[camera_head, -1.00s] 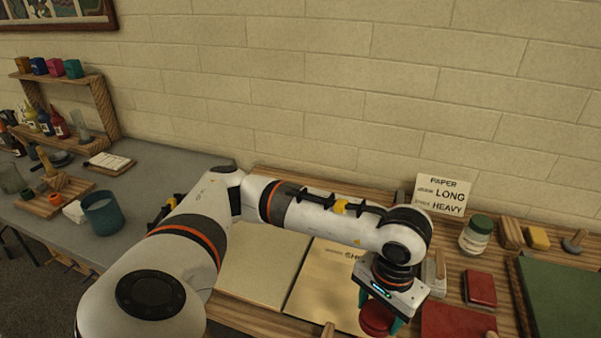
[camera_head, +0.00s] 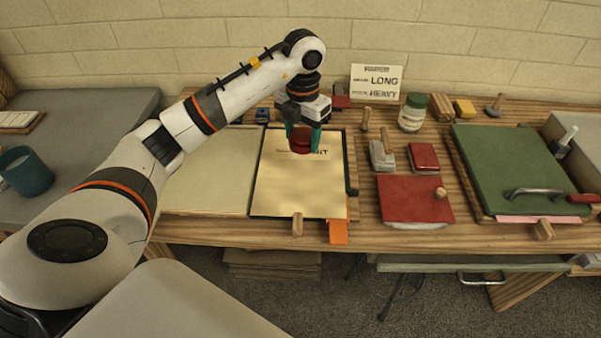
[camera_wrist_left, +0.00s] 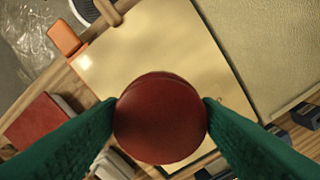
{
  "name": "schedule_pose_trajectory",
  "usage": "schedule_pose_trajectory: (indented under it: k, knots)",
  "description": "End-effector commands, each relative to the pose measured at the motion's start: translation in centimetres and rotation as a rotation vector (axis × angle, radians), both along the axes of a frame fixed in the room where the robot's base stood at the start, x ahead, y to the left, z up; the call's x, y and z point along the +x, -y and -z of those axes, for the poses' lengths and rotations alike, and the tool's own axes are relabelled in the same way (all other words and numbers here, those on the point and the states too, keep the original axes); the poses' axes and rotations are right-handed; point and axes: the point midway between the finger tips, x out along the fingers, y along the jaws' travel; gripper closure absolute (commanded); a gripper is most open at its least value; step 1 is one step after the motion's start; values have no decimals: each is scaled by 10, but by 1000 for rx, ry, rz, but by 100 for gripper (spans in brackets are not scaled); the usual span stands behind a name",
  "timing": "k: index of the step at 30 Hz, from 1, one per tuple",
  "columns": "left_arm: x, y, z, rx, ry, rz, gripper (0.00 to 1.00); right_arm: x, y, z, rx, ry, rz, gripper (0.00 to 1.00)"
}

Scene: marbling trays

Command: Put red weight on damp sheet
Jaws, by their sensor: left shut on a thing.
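My left gripper (camera_head: 304,136) is shut on a round dark red weight (camera_head: 303,146), held over the back part of a cream sheet. In the left wrist view the red weight (camera_wrist_left: 160,118) sits between the two green fingers. The sheet (camera_head: 300,190) lies flat on the wooden table, dark-edged, with a printed label partly hidden by the weight; it also shows in the left wrist view (camera_wrist_left: 150,45). I cannot tell whether the weight touches the sheet. A second pale sheet (camera_head: 215,175) lies to its left. My right gripper is not in view.
Right of the sheet are a red slab with a knob (camera_head: 410,197), a small red block (camera_head: 424,156) and a grey tool (camera_head: 381,158). A green board (camera_head: 510,160) lies farther right. A jar (camera_head: 413,112) and sign (camera_head: 376,82) stand behind. An orange tab (camera_head: 338,232) hangs in front.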

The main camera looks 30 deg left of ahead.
Motion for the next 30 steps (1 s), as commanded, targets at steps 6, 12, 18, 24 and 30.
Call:
schedule_pose_trajectory:
  k: [6, 12, 18, 24, 30]
  knots:
    - [3, -8, 12, -1, -1, -164, 83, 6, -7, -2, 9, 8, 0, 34]
    - [2, -8, 48, -1, -2, -168, 83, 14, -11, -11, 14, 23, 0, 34]
    - [3, -8, 65, -1, 2, -165, 83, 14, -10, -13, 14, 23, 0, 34]
    - [2, -8, 88, -1, -2, -165, 83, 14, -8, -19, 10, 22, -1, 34]
    - [3, -8, 101, 0, 4, -163, 83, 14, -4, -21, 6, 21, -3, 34]
